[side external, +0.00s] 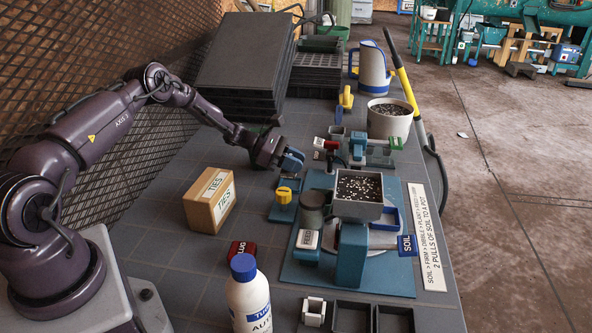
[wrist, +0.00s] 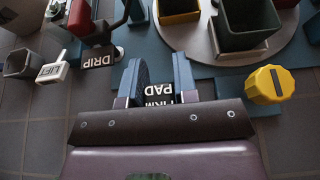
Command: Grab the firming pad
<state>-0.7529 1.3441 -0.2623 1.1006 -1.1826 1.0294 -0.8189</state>
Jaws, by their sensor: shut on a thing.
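The firming pad shows in the wrist view as a black label reading "FIRM PAD" (wrist: 158,92) between my fingers; the fingers hide most of its body. My gripper (wrist: 158,76) is shut on it, with one dark blue finger on each side. In the side external view my gripper (side external: 292,159) is low over the bench, behind the yellow knob, and the pad itself cannot be made out there.
The yellow knob (wrist: 270,84) is close on the right in the wrist view. A red part with a "DRIP" label (wrist: 98,58) is close on the left. A "TIES" box (side external: 210,200), a soil hopper (side external: 358,190) and a white bottle (side external: 248,297) stand on the bench.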

